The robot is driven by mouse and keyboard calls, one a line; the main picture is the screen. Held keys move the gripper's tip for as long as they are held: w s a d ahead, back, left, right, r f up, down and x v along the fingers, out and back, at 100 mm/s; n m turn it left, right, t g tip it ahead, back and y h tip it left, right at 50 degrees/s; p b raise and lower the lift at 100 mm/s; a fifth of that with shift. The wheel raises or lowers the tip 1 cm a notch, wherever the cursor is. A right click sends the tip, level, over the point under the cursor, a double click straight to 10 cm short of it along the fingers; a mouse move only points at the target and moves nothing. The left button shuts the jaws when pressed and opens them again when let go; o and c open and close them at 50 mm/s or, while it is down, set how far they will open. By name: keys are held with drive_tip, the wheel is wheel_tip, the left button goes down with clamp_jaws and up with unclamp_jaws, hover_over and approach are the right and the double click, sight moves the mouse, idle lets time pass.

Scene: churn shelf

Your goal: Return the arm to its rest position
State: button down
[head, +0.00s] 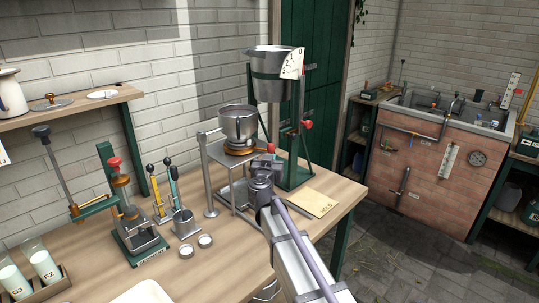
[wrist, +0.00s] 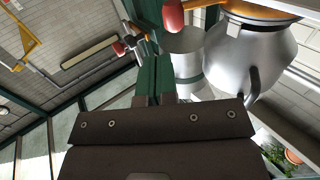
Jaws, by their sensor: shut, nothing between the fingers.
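In the head view my arm reaches up from the bottom edge over the workbench (head: 235,232). My gripper (head: 266,166) is at its far end, small and dark, in front of the metal stand with the pot (head: 239,122). In the wrist view my gripper's two green fingers (wrist: 155,72) lie side by side, shut and empty. The dark gripper body with screws fills the lower middle. A shiny metal vessel (wrist: 245,60) and a red knob (wrist: 173,15) show close beyond the fingers. I cannot tell whether the fingers touch anything.
A metal bucket (head: 273,85) hangs in a green stand right of the pot. A green press with a red knob (head: 114,163), levers and small cups stand left on the bench. A card (head: 308,202) lies right of my gripper. A brick sink unit (head: 435,175) stands across clear floor.

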drive_tip(key=s, duration=0.8)
drive_tip(key=a+n+y, duration=0.2)
drive_tip(key=a+y, duration=0.5)
drive_tip(key=s+a+f+n+g+y, duration=0.5)
drive_tip(key=s+f+g+y, duration=0.1)
drive_tip(key=s+g+y, duration=0.15)
drive_tip(key=s+d+f+m+g+h+p, duration=0.1)
drive_tip(key=s+d+f+g+h+p, duration=0.1)
drive_tip(key=s+d+f+g+h, duration=0.65)
drive_tip(key=s+d+m+g+h, duration=0.1)
drive_tip(key=s+d+m, duration=0.2)
drive_tip(key=s+d, duration=0.7)
drive_tip(key=d, duration=0.3)
drive_tip(key=shift+s+d+p, duration=0.2)
drive_tip(key=shift+s+p, duration=0.1)
drive_tip(key=shift+s, duration=0.1)
